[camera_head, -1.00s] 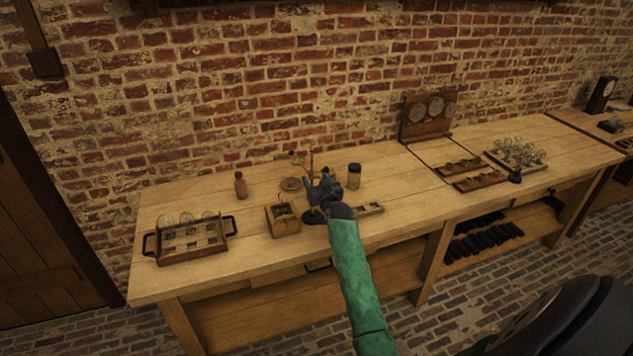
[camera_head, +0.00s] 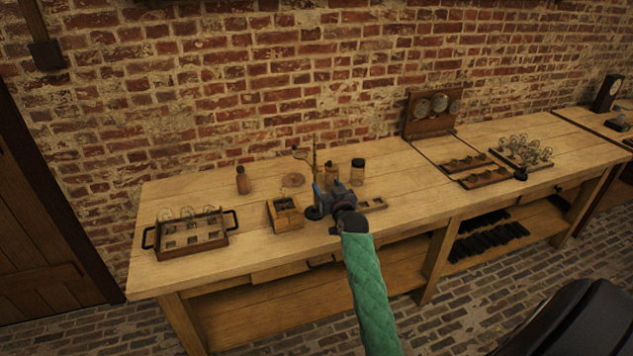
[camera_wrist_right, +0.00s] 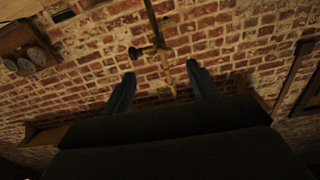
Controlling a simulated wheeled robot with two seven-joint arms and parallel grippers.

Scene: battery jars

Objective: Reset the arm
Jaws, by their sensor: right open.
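My right arm, in a green sleeve, reaches in from the bottom of the head view. Its gripper (camera_head: 322,191) is above the front middle of the workbench, beside a thin upright stand (camera_head: 314,160). I cannot tell whether the gripper touches the stand. My left gripper does not show.
The workbench (camera_head: 215,275) holds a handled tray (camera_head: 190,252) with glass jars at left, a small wooden box (camera_head: 285,214), a brown bottle (camera_head: 242,180) and a dark-lidded jar (camera_head: 357,172). A gauge panel (camera_head: 432,113) and a rack of glass bulbs (camera_head: 524,151) stand at right.

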